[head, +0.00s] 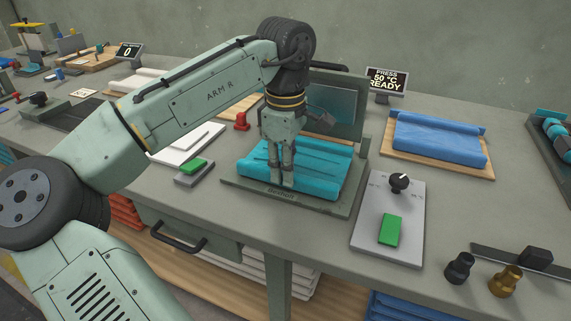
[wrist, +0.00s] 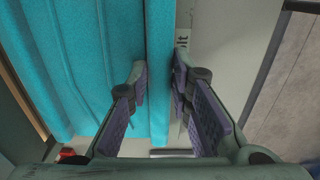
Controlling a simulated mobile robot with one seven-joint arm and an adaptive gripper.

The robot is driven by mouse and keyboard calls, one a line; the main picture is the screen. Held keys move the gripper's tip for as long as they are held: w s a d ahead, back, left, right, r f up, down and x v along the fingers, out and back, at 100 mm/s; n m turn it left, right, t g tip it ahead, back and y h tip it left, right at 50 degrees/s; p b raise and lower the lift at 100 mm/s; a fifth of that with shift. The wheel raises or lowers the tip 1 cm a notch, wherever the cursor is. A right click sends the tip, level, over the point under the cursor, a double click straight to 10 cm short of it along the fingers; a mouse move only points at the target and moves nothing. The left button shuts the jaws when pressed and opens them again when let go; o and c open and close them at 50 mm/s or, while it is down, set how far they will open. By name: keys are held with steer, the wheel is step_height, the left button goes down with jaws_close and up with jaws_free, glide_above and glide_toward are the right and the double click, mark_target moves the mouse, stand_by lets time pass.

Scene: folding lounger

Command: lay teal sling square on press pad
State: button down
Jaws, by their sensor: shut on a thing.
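The teal sling (head: 313,171) lies over the press pad, with raised folds running along it. It also fills the left half of the wrist view (wrist: 55,65). My gripper (head: 283,178) points down at the sling's front part and is shut on a fold of it; the wrist view shows the fold between the two fingers (wrist: 160,85). The press (head: 345,210) has a flat green-grey base whose front edge and right corner show, and its raised lid (head: 350,105) stands open behind. The pad itself is mostly hidden by the sling.
A panel with a dial (head: 398,182) and a green button (head: 391,229) lies right of the press. A blue sling (head: 440,138) lies on a wooden board at the right. A dark knob (head: 459,268) and a brass knob (head: 505,281) stand near the front edge. A display (head: 386,80) reads "PRESS 50 °C READY".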

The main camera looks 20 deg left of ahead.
steer(key=shift+f, duration=0.15)
steer(key=c, duration=1.4)
jaws_free()
steer(key=shift+c, duration=0.2)
step_height(320, 180, up, 12)
steer(key=shift+s, duration=0.1)
